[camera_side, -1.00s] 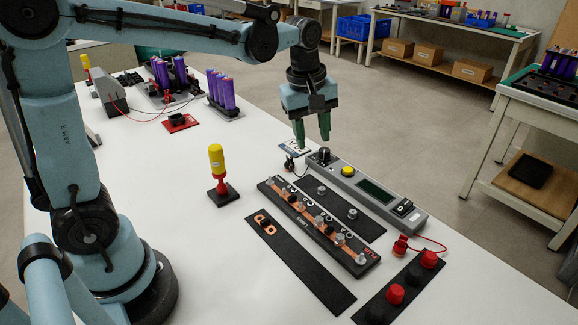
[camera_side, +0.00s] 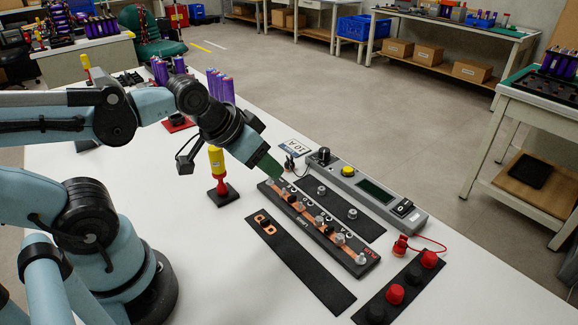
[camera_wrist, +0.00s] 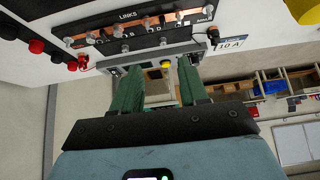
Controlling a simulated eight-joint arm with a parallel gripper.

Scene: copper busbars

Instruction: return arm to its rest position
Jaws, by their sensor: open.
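My gripper (camera_side: 268,165) is in the middle of the side view, tilted down to the right, its green fingers above the far left end of the links board (camera_side: 345,255). In that view its fingers overlap. In the wrist view my gripper (camera_wrist: 160,88) shows two green fingers well apart with nothing between them. The links board carries copper bars and several posts; it also shows at the top of the wrist view (camera_wrist: 95,35). Whether the fingers touch anything cannot be told from the side view, but they look clear of it.
A yellow-handled tool (camera_side: 216,160) stands upright in a black base close to my gripper's left. A black strip (camera_side: 310,275) with a copper link lies in front of the board. A grey instrument (camera_side: 372,192) lies behind. Red and black caps (camera_side: 396,293) sit front right.

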